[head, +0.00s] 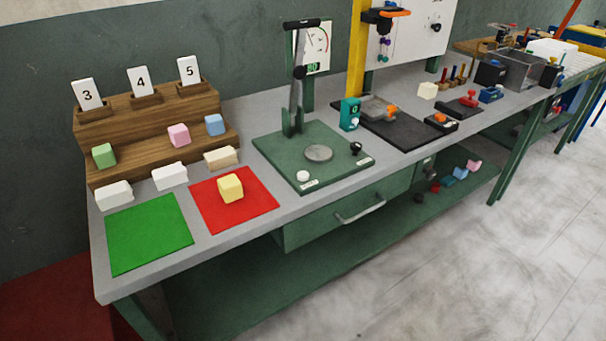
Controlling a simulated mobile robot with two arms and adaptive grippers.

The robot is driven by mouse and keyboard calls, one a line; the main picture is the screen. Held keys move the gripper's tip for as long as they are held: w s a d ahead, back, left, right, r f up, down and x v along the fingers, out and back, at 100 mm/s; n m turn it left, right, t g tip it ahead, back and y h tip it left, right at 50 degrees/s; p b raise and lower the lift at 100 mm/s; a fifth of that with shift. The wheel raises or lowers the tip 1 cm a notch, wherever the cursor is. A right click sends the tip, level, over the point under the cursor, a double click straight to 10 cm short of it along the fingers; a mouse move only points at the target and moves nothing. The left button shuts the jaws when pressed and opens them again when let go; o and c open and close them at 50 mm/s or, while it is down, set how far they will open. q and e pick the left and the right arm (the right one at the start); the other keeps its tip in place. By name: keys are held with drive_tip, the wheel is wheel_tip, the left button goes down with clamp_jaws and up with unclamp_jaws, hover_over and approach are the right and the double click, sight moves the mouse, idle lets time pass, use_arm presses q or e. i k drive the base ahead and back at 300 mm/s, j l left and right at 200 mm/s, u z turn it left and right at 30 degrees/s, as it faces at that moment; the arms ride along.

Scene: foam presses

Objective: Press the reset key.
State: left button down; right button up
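The green press (310,155) stands on the bench with a tall lever (296,95), a round grey plate (319,153) and a gauge (317,48) behind it. A white round button (303,176) sits at its front left corner beside a small label. A black knob (356,148) sits at its right side, near another label. The labels are too small to read, so I cannot tell which part is the reset key. A teal box (350,113) with a small display stands right of the press. Neither of my grippers is in view.
A yellow foam block (230,188) rests on the red mat (262,205); the green mat (148,232) is bare. A wooden stepped rack (150,120) holds number cards and coloured blocks. White blocks stand before it. A black board (395,128) lies further right. The floor in front is clear.

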sight(302, 175)
drive_tip(key=i+l+u, duration=0.1)
drive_tip(key=u, duration=0.25)
drive_tip(key=l+u, duration=0.2)
drive_tip(key=u, duration=0.15)
drive_tip(key=i+l+u, duration=0.1)
drive_tip(key=l, duration=0.5)
drive_tip(key=i+l+u, duration=0.15)
drive_tip(key=l, duration=0.45)
drive_tip(key=i+l+u, duration=0.1)
drive_tip(key=l, duration=0.55)
drive_tip(key=i+l+u, duration=0.1)
drive_tip(key=l, duration=0.55)
drive_tip(key=i, duration=0.05)
